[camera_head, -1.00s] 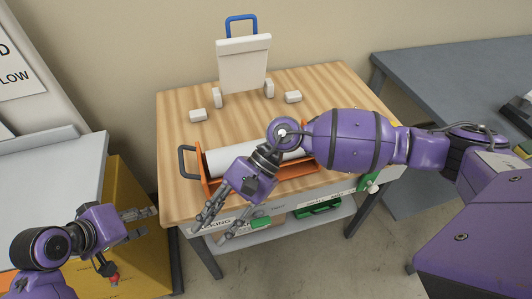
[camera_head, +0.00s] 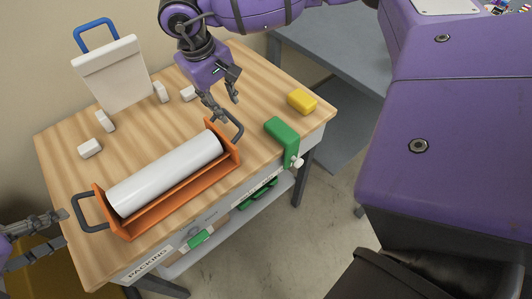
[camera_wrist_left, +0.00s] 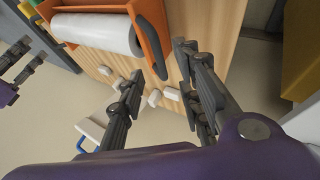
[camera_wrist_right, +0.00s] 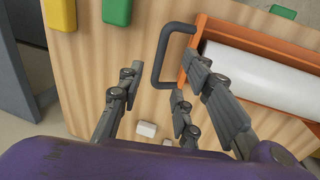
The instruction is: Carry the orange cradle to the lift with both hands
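The orange cradle (camera_head: 185,200) lies on the wooden packing table and holds a white roll (camera_head: 165,172). It has a dark handle at each end. My left gripper (camera_head: 64,229) is open beside the left handle (camera_head: 88,214); in the left wrist view that handle (camera_wrist_left: 156,62) is ahead of the spread fingers. My right gripper (camera_head: 229,110) is open at the right handle (camera_head: 238,128); in the right wrist view that handle (camera_wrist_right: 159,60) lies ahead of and between the spread fingertips, with no clear grip. I cannot make out the lift.
The table (camera_head: 75,165) also bears a white upright holder with a blue handle (camera_head: 110,75), several small white blocks (camera_head: 90,148), a yellow block (camera_head: 302,101) and a green clamp (camera_head: 282,132) at the front edge. A grey table (camera_head: 330,75) stands behind right.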

